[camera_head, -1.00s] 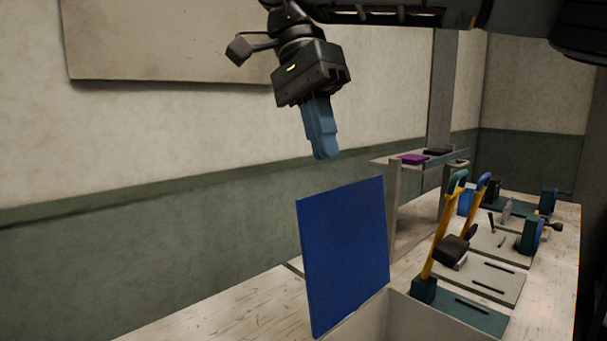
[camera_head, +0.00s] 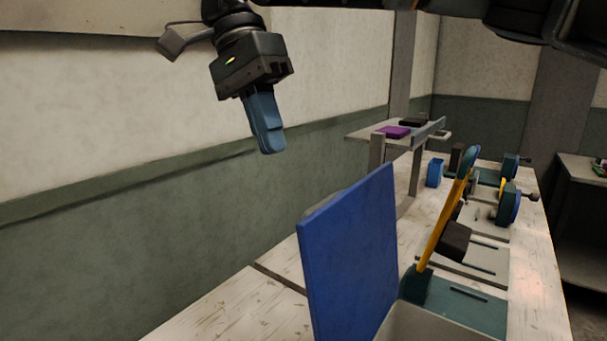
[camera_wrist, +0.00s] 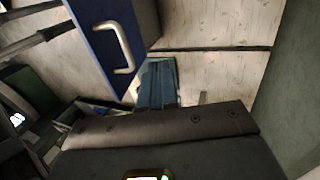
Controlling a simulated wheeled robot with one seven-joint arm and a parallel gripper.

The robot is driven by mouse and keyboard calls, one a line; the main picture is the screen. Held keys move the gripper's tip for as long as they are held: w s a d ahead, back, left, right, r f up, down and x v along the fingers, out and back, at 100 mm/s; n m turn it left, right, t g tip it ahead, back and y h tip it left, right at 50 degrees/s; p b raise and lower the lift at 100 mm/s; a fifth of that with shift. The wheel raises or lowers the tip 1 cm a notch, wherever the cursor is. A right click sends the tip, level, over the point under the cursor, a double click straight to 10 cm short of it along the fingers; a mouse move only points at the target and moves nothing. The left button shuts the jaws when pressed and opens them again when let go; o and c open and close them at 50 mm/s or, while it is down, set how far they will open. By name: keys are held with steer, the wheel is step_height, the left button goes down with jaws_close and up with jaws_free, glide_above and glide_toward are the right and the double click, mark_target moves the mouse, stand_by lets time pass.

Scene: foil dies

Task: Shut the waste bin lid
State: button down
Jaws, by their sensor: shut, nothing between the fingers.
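The blue waste bin lid (camera_head: 350,255) stands open, nearly upright, at the left side of the pale bin (camera_head: 425,325) in the head view. Only a corner of the bin shows. My gripper (camera_head: 270,148) is shut and empty. It points downward, above and to the left of the lid in the picture, apart from it. In the wrist view the lid (camera_wrist: 92,35) is at the upper left, with a pale bar handle (camera_wrist: 122,48) on its face. My shut blue fingers (camera_wrist: 158,85) show just right of the handle in that picture, and no contact is visible.
The wooden bench (camera_head: 230,310) runs along the wall. Right of the lid are a yellow-handled press (camera_head: 440,225), several plates and blue-green wheels. A raised grey shelf (camera_head: 385,144) holds a purple block (camera_head: 393,132) and a black block. Bench space left of the lid is clear.

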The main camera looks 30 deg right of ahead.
steer(key=s+d+f+p, duration=0.1)
steer(key=s+d+f, duration=0.1)
steer(key=s+f, duration=0.3)
steer(key=shift+s+p, duration=0.3)
steer(key=shift+d, duration=0.15)
